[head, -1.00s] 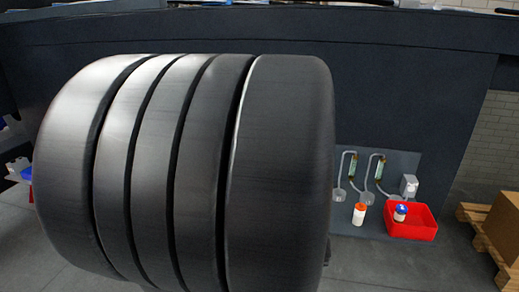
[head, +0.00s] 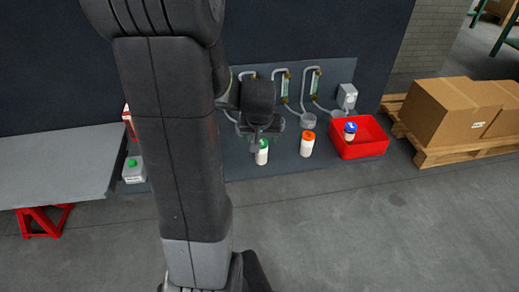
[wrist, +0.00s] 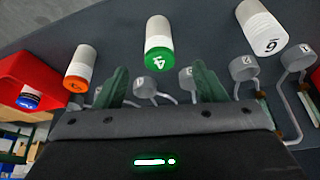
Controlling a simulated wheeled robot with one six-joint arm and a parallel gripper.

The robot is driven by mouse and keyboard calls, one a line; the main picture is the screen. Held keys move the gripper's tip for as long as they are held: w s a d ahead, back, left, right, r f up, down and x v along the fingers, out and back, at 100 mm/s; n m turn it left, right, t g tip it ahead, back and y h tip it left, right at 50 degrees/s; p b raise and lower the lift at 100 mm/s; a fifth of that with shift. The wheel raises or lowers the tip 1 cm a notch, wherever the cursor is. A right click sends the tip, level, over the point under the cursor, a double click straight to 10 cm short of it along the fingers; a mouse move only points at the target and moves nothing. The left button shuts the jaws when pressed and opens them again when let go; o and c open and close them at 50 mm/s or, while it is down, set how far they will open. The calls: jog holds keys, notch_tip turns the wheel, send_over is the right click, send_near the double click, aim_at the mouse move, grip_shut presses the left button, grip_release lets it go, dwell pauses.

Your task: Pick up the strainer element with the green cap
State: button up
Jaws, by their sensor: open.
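The strainer element with the green cap (head: 262,152) is white and stands upright on the grey panel in the head view. In the wrist view its green cap (wrist: 158,58) carries a 4, and it lies beyond my fingertips, roughly centred between them. My gripper (head: 262,130) is close above it in the head view. In the wrist view my gripper (wrist: 160,80) is open, with its two green fingers apart and nothing between them. An orange-capped element (head: 307,144) stands to the right. A blue-capped one (head: 350,128) is in the red bin (head: 362,150).
Another white element marked 6 (wrist: 262,33) shows at the right of the wrist view. Cups (head: 308,121) and pipes line the wall behind. A green-capped jug (head: 133,170) and a grey table (head: 60,165) are left. Cartons (head: 450,108) on a pallet are right. Front floor is clear.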

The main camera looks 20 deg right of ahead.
aim_at(261, 151)
jog(key=shift+p+x, duration=0.45)
jog(key=shift+x, duration=5.25)
jog(key=shift+s, duration=0.15)
jog(key=shift+c, duration=0.4)
jog(key=c, duration=1)
